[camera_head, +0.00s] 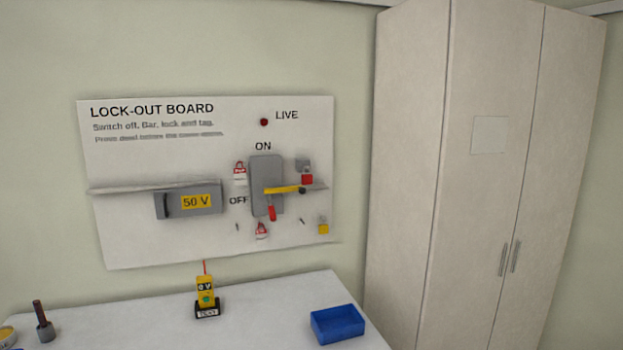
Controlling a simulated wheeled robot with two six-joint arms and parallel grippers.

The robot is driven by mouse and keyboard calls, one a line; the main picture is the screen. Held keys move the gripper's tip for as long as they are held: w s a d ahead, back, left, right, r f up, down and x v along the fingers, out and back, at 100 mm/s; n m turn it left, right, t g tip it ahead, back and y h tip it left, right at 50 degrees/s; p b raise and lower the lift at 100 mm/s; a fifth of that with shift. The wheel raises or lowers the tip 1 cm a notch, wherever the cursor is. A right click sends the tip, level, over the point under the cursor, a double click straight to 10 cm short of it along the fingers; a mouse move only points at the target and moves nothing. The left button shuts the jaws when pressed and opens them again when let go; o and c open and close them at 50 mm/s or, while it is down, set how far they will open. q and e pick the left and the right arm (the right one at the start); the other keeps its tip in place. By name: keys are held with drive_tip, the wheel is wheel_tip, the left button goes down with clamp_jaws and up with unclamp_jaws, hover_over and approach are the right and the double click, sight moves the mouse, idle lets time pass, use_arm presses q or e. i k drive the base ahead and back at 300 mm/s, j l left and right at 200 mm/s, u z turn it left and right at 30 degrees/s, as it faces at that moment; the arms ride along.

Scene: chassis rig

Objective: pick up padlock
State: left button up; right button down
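A small red block (307,179) hangs at the right side of the lock-out board, just under a grey piece (303,165). It looks like the padlock, but it is too small to be sure. A small yellow block (323,229) sits lower, near the board's right edge; I cannot tell whether it is a lock. The grey switch box (262,170) has a red handle (271,213) pointing down and a yellow bar (283,190) across it. Neither of my grippers is in view.
The lock-out board (130,235) is on the wall behind a white table (262,310). On the table are a yellow tester (205,288), a blue tray (338,325) and a dark upright tool (42,320). A tall cabinet (411,180) stands at the right.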

sight(306, 179)
drive_tip(key=i+l+u, duration=0.25)
drive_tip(key=l+u, duration=0.25)
drive_tip(key=l, duration=0.25)
drive_tip(key=i+l+u, duration=0.15)
drive_tip(key=l+u, duration=0.15)
drive_tip(key=l, duration=0.1)
